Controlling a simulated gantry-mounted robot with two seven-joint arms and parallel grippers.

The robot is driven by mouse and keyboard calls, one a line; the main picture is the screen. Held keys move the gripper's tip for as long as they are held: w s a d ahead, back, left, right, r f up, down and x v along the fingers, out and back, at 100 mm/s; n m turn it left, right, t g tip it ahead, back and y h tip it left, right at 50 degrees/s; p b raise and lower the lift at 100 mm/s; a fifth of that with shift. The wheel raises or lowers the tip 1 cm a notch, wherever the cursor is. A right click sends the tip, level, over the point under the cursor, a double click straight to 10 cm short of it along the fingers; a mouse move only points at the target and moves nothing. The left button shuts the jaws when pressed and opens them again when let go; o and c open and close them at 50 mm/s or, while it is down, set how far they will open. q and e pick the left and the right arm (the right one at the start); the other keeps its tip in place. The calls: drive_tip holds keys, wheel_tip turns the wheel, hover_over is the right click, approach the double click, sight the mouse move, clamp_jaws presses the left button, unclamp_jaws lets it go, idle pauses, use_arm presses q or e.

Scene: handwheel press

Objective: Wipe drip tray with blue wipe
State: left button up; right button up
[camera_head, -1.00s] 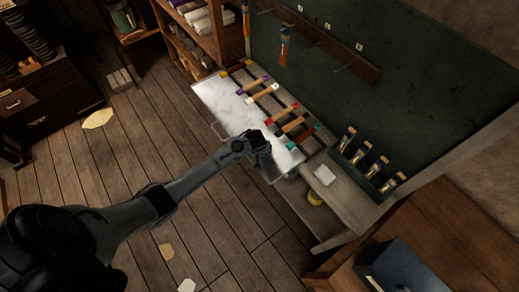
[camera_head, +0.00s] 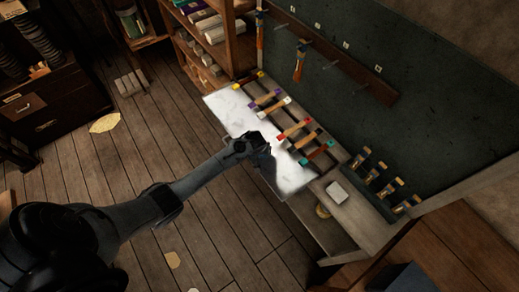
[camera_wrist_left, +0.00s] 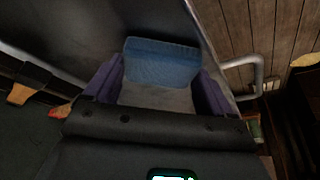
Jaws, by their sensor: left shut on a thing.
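The drip tray (camera_head: 229,113) is a pale, shiny metal sheet along the front of the bench in the head view. Its grey surface (camera_wrist_left: 105,18) also fills the upper left of the left wrist view. My left gripper (camera_head: 264,153) is over the middle to right part of the tray. In the left wrist view its purple fingers (camera_wrist_left: 160,88) are shut on the blue wipe (camera_wrist_left: 160,62), a folded blue block. The wipe appears at or close to the tray surface; contact is not clear. In the head view the gripper hides the wipe. My right gripper is not in view.
Several wooden pieces with coloured ends (camera_head: 292,130) lie behind the tray. A metal handle (camera_wrist_left: 243,64) sticks out from the tray's edge. The floor in front is mostly clear.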

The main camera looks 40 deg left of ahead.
use_arm(q)
drive_tip(key=r, duration=0.1)
drive_tip(key=r+p, duration=0.2)
drive_tip(key=r, duration=0.1)
drive_tip(key=shift+d, duration=0.35)
wheel_tip(320, 180, up, 4)
drive_tip(key=p, duration=0.4)
drive_tip(key=shift+a, duration=0.1)
